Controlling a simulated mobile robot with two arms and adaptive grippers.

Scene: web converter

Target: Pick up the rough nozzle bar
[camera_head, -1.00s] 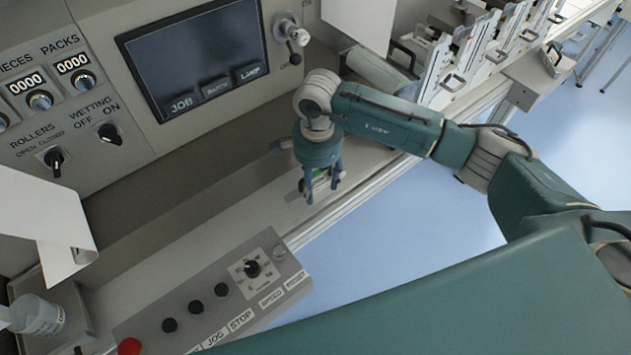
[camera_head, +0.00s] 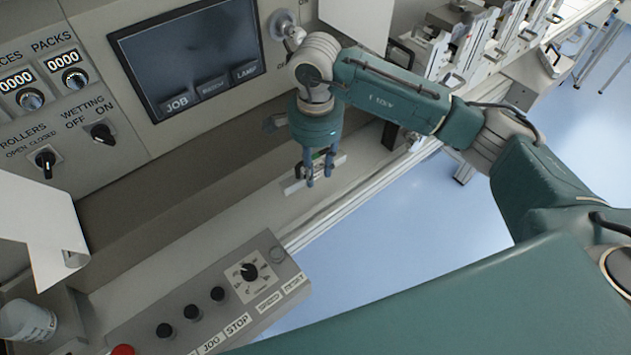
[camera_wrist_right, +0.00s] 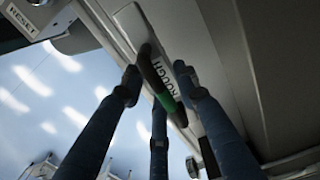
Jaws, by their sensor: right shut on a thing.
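The rough nozzle bar (camera_head: 294,185) is a pale, narrow bar near the ledge's front edge, below the screen. Its "ROUGH" label (camera_wrist_right: 174,76) and its dark and green handle (camera_wrist_right: 153,72) show in the right wrist view. My right gripper (camera_head: 319,182) points down at the bar, and its dark blue fingers are closed around the handle; they also show in the wrist view (camera_wrist_right: 158,85). The fingers hide part of the bar. I cannot tell whether the bar touches the ledge. My left gripper is not in view.
A control box (camera_head: 205,310) with knobs and buttons stands on the ledge at lower left. The screen panel (camera_head: 190,55) rises behind. Metal units (camera_head: 480,45) stand at upper right. The ledge left of the gripper is clear.

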